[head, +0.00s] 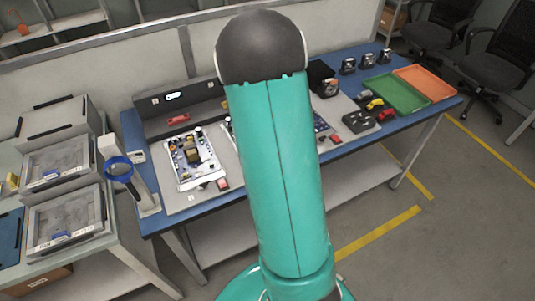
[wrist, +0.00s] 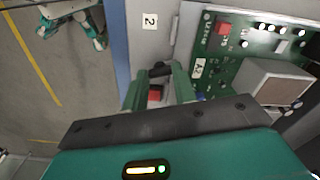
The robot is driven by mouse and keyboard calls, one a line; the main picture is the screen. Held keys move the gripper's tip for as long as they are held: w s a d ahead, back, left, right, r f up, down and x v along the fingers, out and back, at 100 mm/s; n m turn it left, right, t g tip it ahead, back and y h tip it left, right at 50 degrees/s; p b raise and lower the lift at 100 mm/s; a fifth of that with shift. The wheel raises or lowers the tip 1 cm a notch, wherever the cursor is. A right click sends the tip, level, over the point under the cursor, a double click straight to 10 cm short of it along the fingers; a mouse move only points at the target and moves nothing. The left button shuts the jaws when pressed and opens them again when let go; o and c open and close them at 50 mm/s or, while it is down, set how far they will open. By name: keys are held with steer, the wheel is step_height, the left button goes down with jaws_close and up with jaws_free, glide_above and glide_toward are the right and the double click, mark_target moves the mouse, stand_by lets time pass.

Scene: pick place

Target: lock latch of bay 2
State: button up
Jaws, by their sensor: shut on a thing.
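In the wrist view, my gripper (wrist: 160,72) has its green fingers closing in on a small dark piece beside the tag marked 2 (wrist: 150,21). A red block (wrist: 154,94) shows between the fingers, which partly hide it; it looks like part of the bay 2 latch. Whether the latch is locked cannot be told. A green circuit board (wrist: 215,62) with an A2 label lies just right of the fingers. In the head view my arm hides the gripper and much of the middle of the bench.
In the head view, a white-framed circuit board (head: 195,158) lies left of my arm on the blue bench (head: 150,222). A green tray (head: 395,93) and an orange tray (head: 426,82) lie at the right. Grey bins (head: 65,222) stand on the left table.

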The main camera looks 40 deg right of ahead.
steer(key=shift+m, duration=1.7)
steer(key=shift+o, duration=0.2)
steer(key=shift+c, duration=0.2)
steer(key=o, duration=1)
steer(key=shift+r, duration=0.1)
step_height(320, 180, up, 14)
steer(key=shift+f, duration=0.2)
